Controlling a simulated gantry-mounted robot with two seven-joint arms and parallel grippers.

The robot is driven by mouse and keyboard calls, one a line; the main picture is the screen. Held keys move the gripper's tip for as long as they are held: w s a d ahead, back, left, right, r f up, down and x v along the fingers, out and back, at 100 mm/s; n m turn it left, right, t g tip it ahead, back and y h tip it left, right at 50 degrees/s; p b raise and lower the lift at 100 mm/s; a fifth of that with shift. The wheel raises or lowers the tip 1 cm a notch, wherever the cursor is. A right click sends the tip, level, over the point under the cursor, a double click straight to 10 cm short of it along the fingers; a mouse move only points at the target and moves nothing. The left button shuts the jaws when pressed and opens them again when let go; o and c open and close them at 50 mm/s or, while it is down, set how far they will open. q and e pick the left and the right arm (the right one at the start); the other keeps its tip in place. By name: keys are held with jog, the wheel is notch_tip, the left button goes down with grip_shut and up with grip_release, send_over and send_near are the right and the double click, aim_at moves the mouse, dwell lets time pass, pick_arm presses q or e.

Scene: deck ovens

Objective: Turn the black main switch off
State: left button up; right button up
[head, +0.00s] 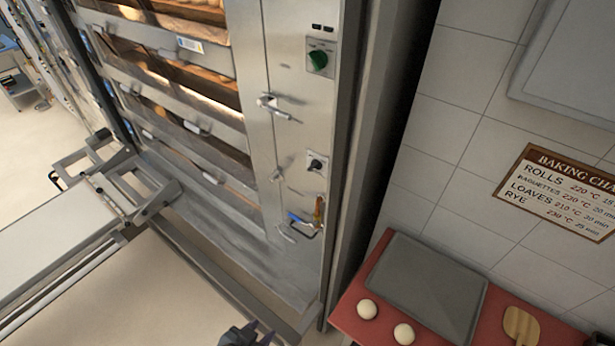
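The black main switch (316,163) is a small dark knob on a light square plate on the oven's steel front column. My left gripper (261,334) shows only at the bottom edge, dark and partly cut off. Its two fingertips look apart, with nothing between them. It is well below the switch in the picture and apart from it. My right gripper is not in view.
The deck oven (295,120) has lit decks on the left and a lever (272,106) on its column. A red table (350,308) at lower right holds a grey tray (425,285), dough balls (367,309) and a wooden paddle (520,325). A baking chart (560,193) hangs on the tiled wall.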

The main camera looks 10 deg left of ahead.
pick_arm(q)
jog(key=w+d+f+m+t+h+b, duration=0.1)
jog(key=w+d+m+t+h+b, duration=0.15)
jog(key=w, duration=0.35)
jog(key=w+d+f+m+t+h+b, duration=0.1)
jog(key=w+d+b, duration=0.15)
jog(key=w, duration=0.35)
jog(key=m+t+h+b, duration=0.2)
jog(key=m+t+b, duration=0.2)
jog(key=m+b, duration=0.5)
send_near(311, 170)
jog(key=w+d, duration=0.1)
jog(key=w, duration=0.1)
jog(key=w+d+n, duration=0.1)
jog(key=w, duration=0.1)
jog(key=w+d+n, duration=0.1)
jog(key=w, duration=0.1)
jog(key=shift+b, duration=0.35)
jog(key=shift+x, duration=0.75)
jog(key=shift+f, duration=0.1)
grip_shut()
